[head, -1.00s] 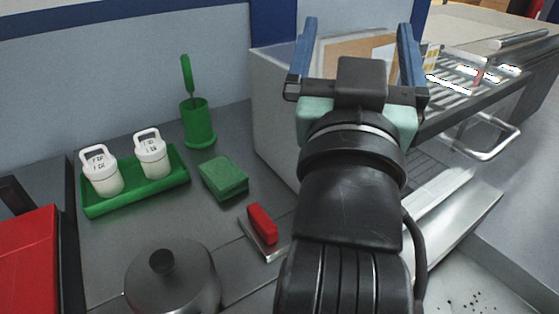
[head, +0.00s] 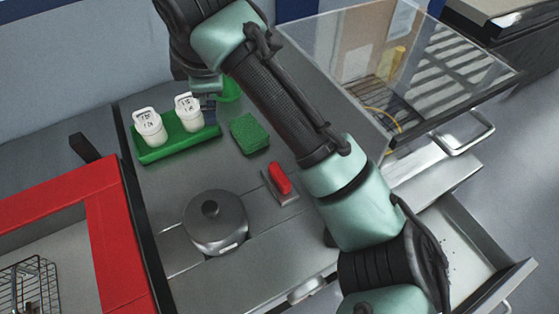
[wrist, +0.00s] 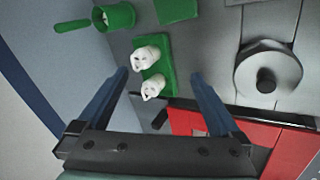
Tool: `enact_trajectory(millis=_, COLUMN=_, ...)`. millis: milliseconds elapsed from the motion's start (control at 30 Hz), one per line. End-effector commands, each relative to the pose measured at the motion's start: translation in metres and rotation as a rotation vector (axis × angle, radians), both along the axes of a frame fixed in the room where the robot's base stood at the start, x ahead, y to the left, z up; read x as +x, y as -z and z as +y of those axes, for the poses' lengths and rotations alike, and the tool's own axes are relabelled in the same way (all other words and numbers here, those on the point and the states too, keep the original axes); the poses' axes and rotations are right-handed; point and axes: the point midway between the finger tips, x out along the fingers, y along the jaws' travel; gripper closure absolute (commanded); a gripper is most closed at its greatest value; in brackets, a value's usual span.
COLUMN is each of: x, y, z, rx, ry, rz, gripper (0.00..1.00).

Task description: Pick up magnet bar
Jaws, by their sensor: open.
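A red-handled piece (head: 281,179) with a flat metal base lies on the grey worktop, right of the green block; I cannot tell for certain that it is the magnet bar. In the wrist view the white containers appear beyond and between the fingers.
Two white containers (head: 149,127) stand in a green tray (head: 176,147). A green block (head: 249,133), a grey lidded pot (head: 215,224) and a green cup (wrist: 117,15) stand nearby. A red frame (head: 105,228) borders the left. A clear-walled enclosure (head: 315,65) and an open drawer (head: 463,262) are right.

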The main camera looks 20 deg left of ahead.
Motion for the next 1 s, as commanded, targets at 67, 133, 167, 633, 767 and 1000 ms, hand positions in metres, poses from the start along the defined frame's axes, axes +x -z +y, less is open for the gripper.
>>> enact_trajectory(millis=67, x=-0.004, y=0.022, z=-0.028, rx=-0.182, ry=-0.087, rz=0.06, gripper=0.0)
enact_trajectory(millis=133, x=-0.009, y=0.038, z=-0.051, rx=-0.308, ry=-0.154, rz=0.121, gripper=0.0)
enact_trajectory(millis=167, x=-0.011, y=0.042, z=-0.06, rx=-0.352, ry=-0.176, rz=0.145, gripper=0.0)
enact_trajectory(millis=633, x=-0.018, y=0.103, z=-0.108, rx=-0.522, ry=-0.269, rz=0.268, gripper=0.0)
enact_trajectory(millis=767, x=-0.015, y=0.123, z=-0.11, rx=-0.521, ry=-0.269, rz=0.265, gripper=0.0)
enact_trajectory(millis=1000, x=-0.013, y=0.141, z=-0.112, rx=-0.52, ry=-0.27, rz=0.263, gripper=0.0)
